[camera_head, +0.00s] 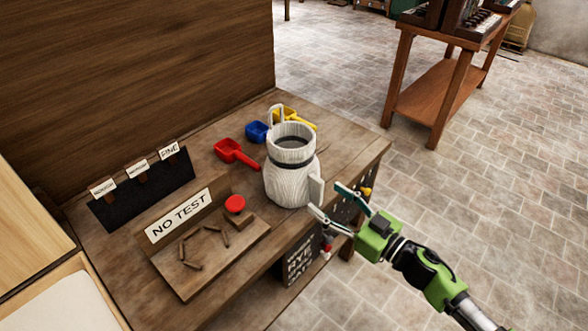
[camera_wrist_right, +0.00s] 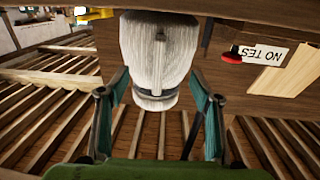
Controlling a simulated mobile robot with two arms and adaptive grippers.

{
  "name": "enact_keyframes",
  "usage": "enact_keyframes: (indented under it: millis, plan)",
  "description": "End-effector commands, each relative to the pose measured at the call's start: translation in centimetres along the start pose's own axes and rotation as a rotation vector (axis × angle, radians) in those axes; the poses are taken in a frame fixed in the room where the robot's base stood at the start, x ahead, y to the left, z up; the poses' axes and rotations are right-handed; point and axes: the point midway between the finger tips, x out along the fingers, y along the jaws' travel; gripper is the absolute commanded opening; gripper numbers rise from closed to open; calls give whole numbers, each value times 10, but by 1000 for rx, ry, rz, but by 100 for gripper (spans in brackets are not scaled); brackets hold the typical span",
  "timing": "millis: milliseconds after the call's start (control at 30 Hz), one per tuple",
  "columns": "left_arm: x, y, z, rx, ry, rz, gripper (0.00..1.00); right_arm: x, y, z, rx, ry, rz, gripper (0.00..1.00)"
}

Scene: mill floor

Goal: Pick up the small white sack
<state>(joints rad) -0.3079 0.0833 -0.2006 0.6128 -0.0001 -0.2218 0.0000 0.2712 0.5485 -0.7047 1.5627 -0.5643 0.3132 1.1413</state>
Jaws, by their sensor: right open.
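The small white sack (camera_head: 291,182) stands upright on the wooden bench, near its right edge. It is pale and streaked, with a dark band around its neck and a dark hollow at the top. In the right wrist view the sack (camera_wrist_right: 157,50) is straight ahead, in line with the gap between the fingers. My right gripper (camera_head: 332,198) is open and empty, just right of the sack's lower side. Its fingertips (camera_wrist_right: 158,84) look close to the sack but not around it; contact cannot be told. My left gripper is not in view.
Red (camera_head: 236,153), blue (camera_head: 257,131) and yellow (camera_head: 287,114) scoops lie behind the sack. A "NO TEST" stand (camera_head: 180,217) with a red button (camera_head: 235,204) is to its left. A dark sign (camera_head: 301,262) hangs on the bench front. The tiled floor (camera_head: 480,190) at right is clear.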

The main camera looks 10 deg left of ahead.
Motion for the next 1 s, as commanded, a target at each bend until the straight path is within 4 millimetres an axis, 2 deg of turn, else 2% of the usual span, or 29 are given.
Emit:
enact_keyframes:
  millis: [100, 233, 433, 700, 733, 933, 967, 1000]
  plan:
    - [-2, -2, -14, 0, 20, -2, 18, 8, 0, -2, 0, 0, 0, 59]
    - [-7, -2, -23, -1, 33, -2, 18, 26, 2, -7, 1, 3, 0, 59]
    - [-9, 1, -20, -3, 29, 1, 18, 51, 3, -5, 1, 0, 0, 59]
    - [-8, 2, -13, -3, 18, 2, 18, 55, 3, -4, 0, -1, 0, 59]
    - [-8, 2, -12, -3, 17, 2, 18, 55, 3, -4, 0, -1, 0, 56]
    - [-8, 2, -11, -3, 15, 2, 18, 54, 3, -4, 0, -1, 0, 4]
    - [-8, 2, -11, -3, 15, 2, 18, 54, 3, -4, 0, -1, 0, 0]
    - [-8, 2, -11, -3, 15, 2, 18, 54, 3, -4, 0, -1, 0, 0]
